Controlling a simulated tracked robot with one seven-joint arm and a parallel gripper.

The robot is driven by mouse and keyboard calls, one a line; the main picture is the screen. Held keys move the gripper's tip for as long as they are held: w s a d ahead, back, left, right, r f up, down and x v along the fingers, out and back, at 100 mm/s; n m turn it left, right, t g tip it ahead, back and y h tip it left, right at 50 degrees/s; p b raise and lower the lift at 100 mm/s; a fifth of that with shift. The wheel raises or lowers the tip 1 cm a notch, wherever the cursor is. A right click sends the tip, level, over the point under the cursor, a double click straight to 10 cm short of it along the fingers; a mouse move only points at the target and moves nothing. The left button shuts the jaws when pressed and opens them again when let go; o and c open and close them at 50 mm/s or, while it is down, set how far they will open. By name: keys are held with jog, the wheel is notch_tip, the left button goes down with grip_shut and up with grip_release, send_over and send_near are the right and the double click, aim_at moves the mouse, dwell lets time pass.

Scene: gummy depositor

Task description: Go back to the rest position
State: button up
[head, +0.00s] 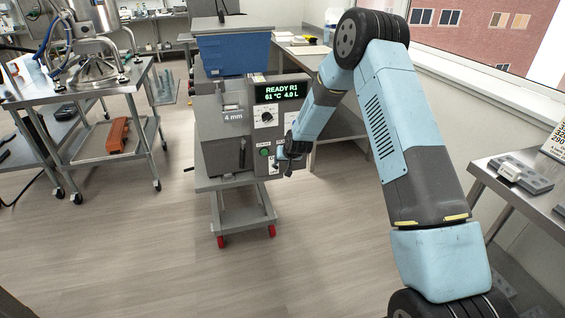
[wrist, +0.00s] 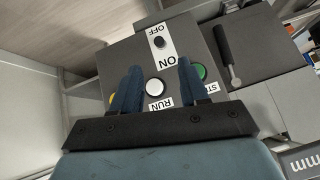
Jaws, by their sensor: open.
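My arm reaches out to the front of the gummy depositor (head: 225,125) in the head view. My gripper (head: 287,160) is at its control panel, low on the right side. In the wrist view my gripper (wrist: 157,78) is open, its two dark blue fingers apart with nothing between them but the panel behind. The white RUN button (wrist: 154,87) shows between the fingers. A green button (wrist: 200,72) is beside the right finger, its label partly hidden. An ON/OFF switch (wrist: 159,42) is beyond the fingertips. The display (head: 280,92) reads READY R1, 61 °C, 4.0 L.
The depositor stands on a cart with red wheels (head: 221,242). A steel table (head: 80,92) with a metal vessel (head: 95,65) is at the left. A steel bench (head: 510,195) with grey molds (head: 520,172) is at the right, near my arm. The floor in front (head: 150,260) is clear.

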jog(key=s+d+r, duration=0.3)
jog(key=r, duration=0.5)
jog(key=s+d+r, duration=0.2)
jog(key=d+r, duration=0.1)
jog(key=r, duration=0.6)
jog(key=s+d+r+h, duration=0.1)
jog(key=s+d+r, duration=0.4)
jog(key=s+r, duration=0.5)
jog(key=s+d+r+h, duration=0.1)
jog(key=s+d+r, duration=0.4)
jog(key=s+r, duration=0.45)
jog(key=s+d+r, duration=0.2)
jog(key=s+d, duration=0.1)
jog(key=s, duration=1)
jog(key=s+d+r+m+g+h, duration=0.1)
jog(key=s+d, duration=0.3)
jog(key=s, duration=0.9)
jog(key=shift+s+d+r+m+g, duration=0.15)
jog(key=shift+s+r+m+g, duration=0.15)
jog(key=shift+r, duration=0.4)
